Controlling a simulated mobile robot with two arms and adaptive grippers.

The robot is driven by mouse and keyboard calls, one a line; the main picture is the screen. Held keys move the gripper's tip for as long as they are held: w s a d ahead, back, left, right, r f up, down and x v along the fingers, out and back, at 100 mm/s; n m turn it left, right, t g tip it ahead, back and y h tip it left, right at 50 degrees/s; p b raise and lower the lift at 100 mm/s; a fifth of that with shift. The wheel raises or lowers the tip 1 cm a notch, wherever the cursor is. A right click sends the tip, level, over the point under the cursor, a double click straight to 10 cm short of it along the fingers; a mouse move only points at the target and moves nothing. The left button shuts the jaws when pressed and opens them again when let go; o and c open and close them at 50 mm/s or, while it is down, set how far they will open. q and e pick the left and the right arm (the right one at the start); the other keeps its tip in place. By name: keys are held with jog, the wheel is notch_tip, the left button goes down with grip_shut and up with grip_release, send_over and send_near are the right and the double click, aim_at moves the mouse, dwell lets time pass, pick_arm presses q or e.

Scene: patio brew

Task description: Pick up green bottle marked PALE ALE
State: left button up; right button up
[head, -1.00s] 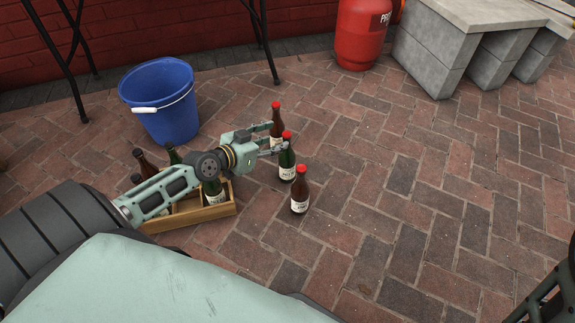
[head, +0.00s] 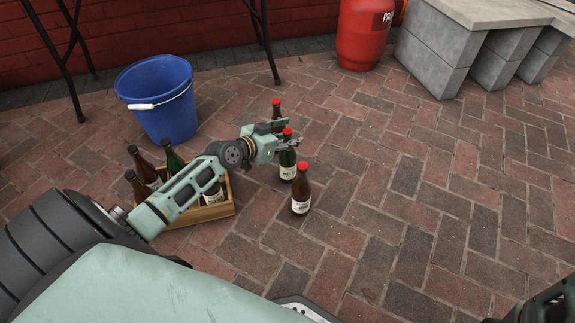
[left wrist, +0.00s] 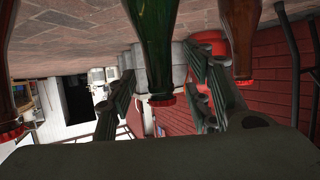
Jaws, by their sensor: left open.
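The green bottle (head: 287,172) with a red cap and a pale label stands upright on the bricks, between two brown red-capped bottles; its label is too small to read. My left gripper (head: 290,134) is open at its upper part, with one finger on each side. In the left wrist view, which is upside down, the green bottle (left wrist: 157,45) hangs between the spread fingers of the left gripper (left wrist: 160,68). I cannot tell whether they touch it. My right gripper is out of view; only part of my right arm shows at the lower right corner.
One brown bottle (head: 301,194) stands just in front of the green one, another (head: 276,112) just behind. A wooden crate (head: 212,213) with several bottles is at left, below a blue bucket (head: 160,103). A red gas cylinder (head: 363,35) stands behind. Paving at right is clear.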

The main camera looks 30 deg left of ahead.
pick_arm(q)
jog(key=shift+c, duration=0.5)
grip_shut()
